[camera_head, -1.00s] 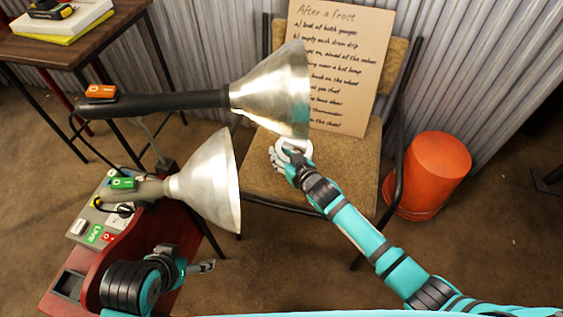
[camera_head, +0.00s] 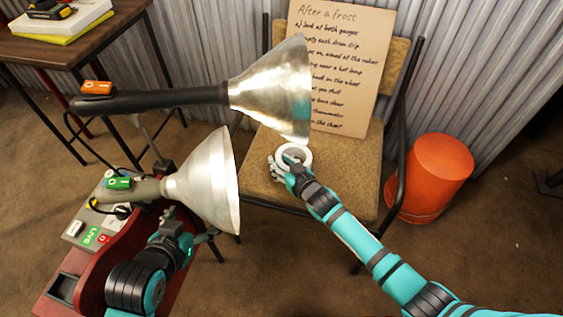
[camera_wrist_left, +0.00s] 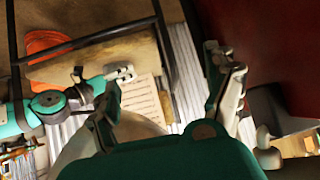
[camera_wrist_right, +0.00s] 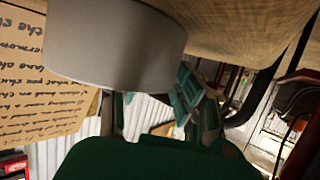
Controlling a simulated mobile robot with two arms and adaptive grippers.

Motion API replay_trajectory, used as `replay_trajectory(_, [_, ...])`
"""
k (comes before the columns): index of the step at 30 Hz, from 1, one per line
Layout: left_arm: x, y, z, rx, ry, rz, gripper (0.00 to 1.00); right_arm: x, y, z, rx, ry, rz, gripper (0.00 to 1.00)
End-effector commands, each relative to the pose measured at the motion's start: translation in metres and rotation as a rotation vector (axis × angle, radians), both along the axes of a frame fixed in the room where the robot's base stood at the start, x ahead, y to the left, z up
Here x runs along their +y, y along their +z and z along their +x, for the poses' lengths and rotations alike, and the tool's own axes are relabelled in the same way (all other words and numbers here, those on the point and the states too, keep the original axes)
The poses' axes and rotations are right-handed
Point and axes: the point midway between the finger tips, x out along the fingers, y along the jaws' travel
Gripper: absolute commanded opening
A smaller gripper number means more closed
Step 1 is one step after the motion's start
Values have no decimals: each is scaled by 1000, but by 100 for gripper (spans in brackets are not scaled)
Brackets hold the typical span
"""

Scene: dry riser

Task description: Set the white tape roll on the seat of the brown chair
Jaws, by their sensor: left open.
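In the right wrist view the roll (camera_wrist_right: 115,45) is close up, hides part of one finger and is at or just above the seat (camera_wrist_right: 240,30); contact is unclear. My left gripper (camera_head: 193,226) is open and empty below the lower lamp; its spread fingers show in the left wrist view (camera_wrist_left: 172,90).
Two metal lamp shades (camera_head: 275,88) (camera_head: 205,182) jut out left of the chair. A handwritten board (camera_head: 340,60) leans on the chair back. An orange bucket (camera_head: 430,175) stands to the right. A red stand (camera_head: 90,270) is at lower left.

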Motion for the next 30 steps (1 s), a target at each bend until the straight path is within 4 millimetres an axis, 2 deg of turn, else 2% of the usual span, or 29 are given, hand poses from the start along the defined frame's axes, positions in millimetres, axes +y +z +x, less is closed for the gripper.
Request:
replay_trajectory(1, [0,0,0,1,0,0,86,0,0,0,1,0,0,40])
replay_trajectory(3, [0,0,0,1,0,0,86,0,0,0,1,0,0,48])
replay_trajectory(14, [1,-1,-3,19,1,3,86,-1,3,-1,1,0,0,48])
replay_trajectory(20, [11,-19,-33,195,13,41,86,-9,10,-17,1,0,0,48])
replay_trajectory(27, [29,-38,-87,465,36,99,86,-23,21,-44,2,0,0,48])
replay_trajectory(30, [34,-39,-105,551,42,116,86,-29,27,-58,3,0,-1,48])
